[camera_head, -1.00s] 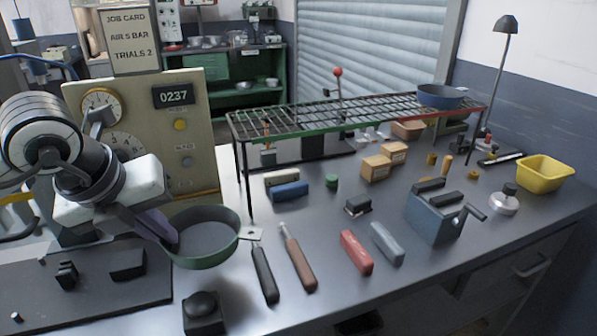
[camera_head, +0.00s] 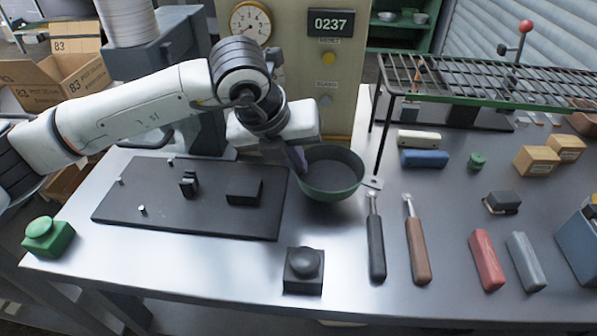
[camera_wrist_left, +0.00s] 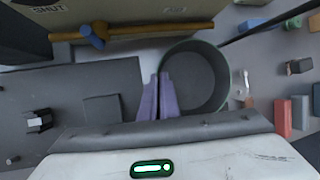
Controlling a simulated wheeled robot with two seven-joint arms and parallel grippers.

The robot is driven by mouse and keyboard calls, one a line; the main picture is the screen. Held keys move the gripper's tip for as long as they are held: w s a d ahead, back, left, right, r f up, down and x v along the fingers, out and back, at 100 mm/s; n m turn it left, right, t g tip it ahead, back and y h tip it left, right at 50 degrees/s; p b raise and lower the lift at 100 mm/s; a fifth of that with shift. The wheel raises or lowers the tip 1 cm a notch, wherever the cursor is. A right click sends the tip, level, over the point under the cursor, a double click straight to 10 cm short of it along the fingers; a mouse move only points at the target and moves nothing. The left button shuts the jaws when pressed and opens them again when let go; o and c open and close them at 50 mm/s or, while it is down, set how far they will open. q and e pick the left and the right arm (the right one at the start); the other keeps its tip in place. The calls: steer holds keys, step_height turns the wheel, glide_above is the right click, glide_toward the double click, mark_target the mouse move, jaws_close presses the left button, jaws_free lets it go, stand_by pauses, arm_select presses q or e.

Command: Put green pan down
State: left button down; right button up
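The green pan (camera_head: 333,190) is at the back middle of the bench in the head view, just left of the rack's front leg. It is upright and looks empty, with a dark inside. It also shows in the left wrist view (camera_wrist_left: 197,78). My left gripper (camera_head: 299,160) is at the pan's left rim. In the left wrist view its purple fingers (camera_wrist_left: 158,85) are close together with the rim between them. I cannot tell whether the pan's bottom touches the bench. My right gripper is not in view.
A black mat (camera_head: 190,215) with small parts lies left of the pan. A black button box (camera_head: 304,270) and two handled tools (camera_head: 376,245) are in front. A wire rack (camera_head: 470,85) stands right. A gauge panel (camera_head: 320,75) is behind. Bare bench lies around the button box.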

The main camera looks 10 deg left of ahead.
arm_select(q)
steer(key=shift+f, duration=1.85)
steer(key=c, duration=2)
jaws_free()
